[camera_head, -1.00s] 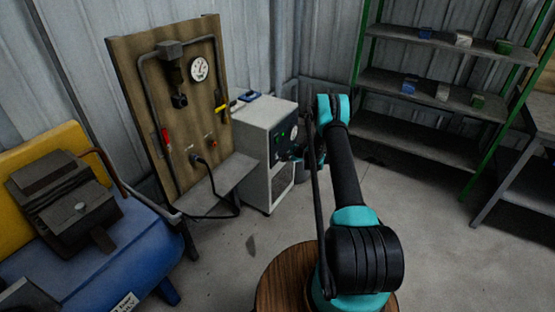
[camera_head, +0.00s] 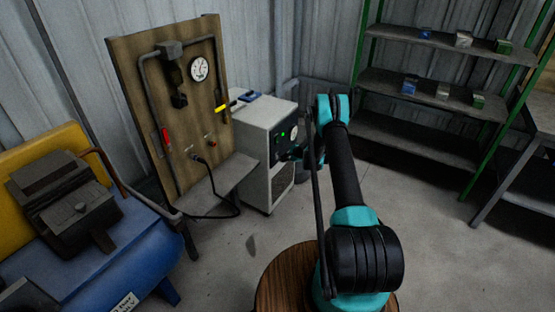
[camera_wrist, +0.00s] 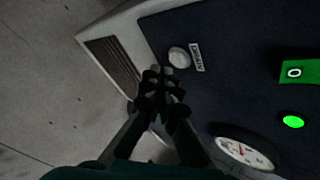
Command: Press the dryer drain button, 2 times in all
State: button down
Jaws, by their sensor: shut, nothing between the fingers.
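The dryer is a pale box cabinet (camera_head: 262,145) with a dark front panel, beside the wooden board in the head view. In the wrist view the dark panel (camera_wrist: 225,85) fills the right side. The drain button (camera_wrist: 179,57) is a round pale knob next to a small label that seems to read DRAIN. My gripper (camera_wrist: 162,76) is shut and empty, its fingertips just below the button in the picture. Whether they touch it, I cannot tell. In the head view my gripper (camera_head: 286,155) is small and dark at the panel's lower part.
The panel also carries a green display (camera_wrist: 296,72) showing 0, a green lamp (camera_wrist: 292,122) and a round gauge (camera_wrist: 243,153). A wooden board (camera_head: 170,110) with pipes stands left of the dryer, and a blue compressor (camera_head: 115,245) farther left. Shelves (camera_head: 440,90) stand at right.

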dwell(0.4)
jog(key=shift+w+a, duration=0.25)
jog(key=shift+a, duration=0.1)
jog(key=shift+w+a, duration=0.25)
jog(key=shift+a, duration=0.1)
dwell(0.7)
jog(key=shift+s+d, duration=0.1)
jog(key=shift+d, duration=0.05)
jog(key=shift+s+d, duration=0.4)
jog(key=shift+d, duration=0.15)
dwell(0.4)
jog(key=shift+s+d, duration=0.75)
jog(key=shift+d, duration=0.25)
jog(key=shift+s+d, duration=0.75)
jog(key=shift+d, duration=0.25)
